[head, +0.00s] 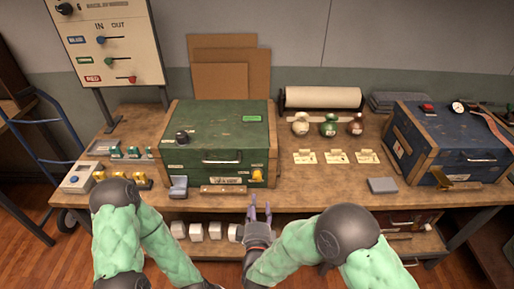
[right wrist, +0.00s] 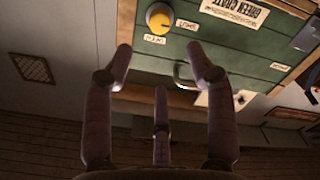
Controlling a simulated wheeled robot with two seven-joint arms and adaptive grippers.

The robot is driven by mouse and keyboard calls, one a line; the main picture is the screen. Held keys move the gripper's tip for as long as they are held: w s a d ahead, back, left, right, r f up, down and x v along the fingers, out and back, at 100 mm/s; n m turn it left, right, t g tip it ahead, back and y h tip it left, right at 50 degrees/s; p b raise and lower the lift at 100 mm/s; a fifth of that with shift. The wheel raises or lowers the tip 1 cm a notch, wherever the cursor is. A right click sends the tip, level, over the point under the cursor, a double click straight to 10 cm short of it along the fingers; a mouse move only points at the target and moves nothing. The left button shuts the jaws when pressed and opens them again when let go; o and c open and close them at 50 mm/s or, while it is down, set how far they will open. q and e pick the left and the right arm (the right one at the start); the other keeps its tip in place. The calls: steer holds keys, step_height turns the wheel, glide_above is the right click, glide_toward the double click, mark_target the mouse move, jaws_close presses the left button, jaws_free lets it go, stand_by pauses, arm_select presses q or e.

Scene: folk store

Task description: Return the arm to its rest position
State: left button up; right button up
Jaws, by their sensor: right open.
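My right gripper (head: 262,218) is in front of the bench's front edge, below the right front corner of the green crate (head: 222,125). In the right wrist view its fingers (right wrist: 163,75) are spread apart with nothing between them. The green crate's front, with a yellow knob (right wrist: 158,18) and a metal handle, shows beyond the fingertips. The gripper looks apart from the crate. My left arm (head: 122,225) comes in at the lower left of the head view, bent, and its gripper cannot be made out.
The wooden bench (head: 310,190) spans the view. A blue crate (head: 452,140) stands at the right, and several ornaments hang before a paper roll (head: 322,98). Several white blocks (head: 197,231) sit below the bench top. A lever board (head: 108,45) stands at the left.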

steer(key=s+d+f+m+g+y, duration=0.1)
steer(key=d+f+m+g, duration=0.15)
steer(key=f, duration=0.35)
steer(key=s+d+f+m+g, duration=0.1)
steer(key=s+d+f+g, duration=0.15)
steer(key=f, duration=0.45)
steer(key=s+d+f+m+g+y, duration=0.1)
steer(key=f+m+g, duration=0.1)
steer(key=f+g, duration=0.3)
steer(key=s+d+f+m+g+y, duration=0.1)
steer(key=s+d+f+m+g, duration=0.1)
steer(key=s+f, duration=0.3)
steer(key=s+d+f+m+g+y, duration=0.1)
steer(key=s+f+m+g, duration=0.3)
steer(key=s, duration=0.8)
steer(key=shift+s+d+f+g, duration=0.4)
steer(key=shift+f+g, duration=0.1)
steer(key=shift+g, duration=0.1)
